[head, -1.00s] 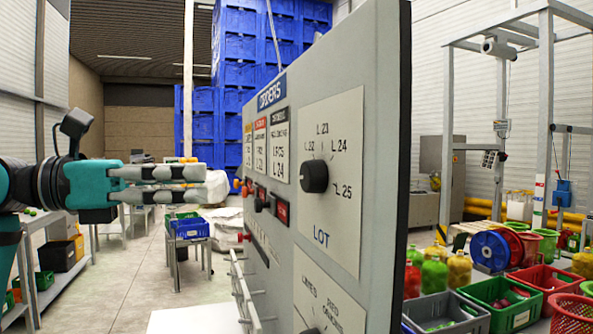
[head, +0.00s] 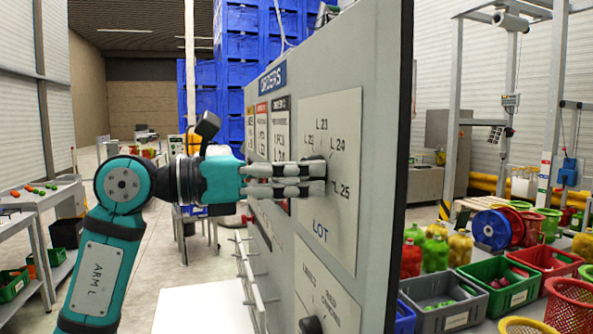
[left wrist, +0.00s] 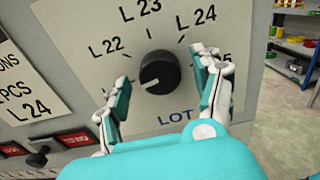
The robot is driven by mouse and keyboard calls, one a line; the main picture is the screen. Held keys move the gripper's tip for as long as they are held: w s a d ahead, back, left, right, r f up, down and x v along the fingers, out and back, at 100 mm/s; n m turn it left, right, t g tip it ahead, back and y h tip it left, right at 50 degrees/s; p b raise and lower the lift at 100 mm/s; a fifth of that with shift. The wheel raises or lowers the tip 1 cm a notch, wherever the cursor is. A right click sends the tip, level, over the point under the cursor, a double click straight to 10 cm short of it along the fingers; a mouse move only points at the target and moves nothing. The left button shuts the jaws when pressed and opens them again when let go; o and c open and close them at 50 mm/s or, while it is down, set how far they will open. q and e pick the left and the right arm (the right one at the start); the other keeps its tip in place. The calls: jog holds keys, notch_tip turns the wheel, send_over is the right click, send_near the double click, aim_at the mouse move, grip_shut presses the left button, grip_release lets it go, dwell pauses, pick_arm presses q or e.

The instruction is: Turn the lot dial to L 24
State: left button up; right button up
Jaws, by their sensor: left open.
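The lot dial (left wrist: 160,72) is a round black knob on a pale plate (left wrist: 195,95) marked LOT, with labels L 22, L 23, L 24 and a partly hidden L 25 around it. A short pale mark shows at the knob's lower left in the left wrist view; I cannot tell which label the dial is set to. My left gripper (head: 319,178) is open, with one finger on each side of the dial. In the left wrist view gaps show between fingers and knob. In the head view the fingers partly cover the dial. My right gripper is not in view.
The dial sits on a grey ORDERS panel (head: 375,80). A second black dial (head: 311,325) is on a plate below. Red buttons (left wrist: 75,138) and a black knob (left wrist: 38,157) lie left of the LOT plate. An order card (left wrist: 25,90) reads L 24.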

pick_arm(q)
jog(key=c, duration=1.2)
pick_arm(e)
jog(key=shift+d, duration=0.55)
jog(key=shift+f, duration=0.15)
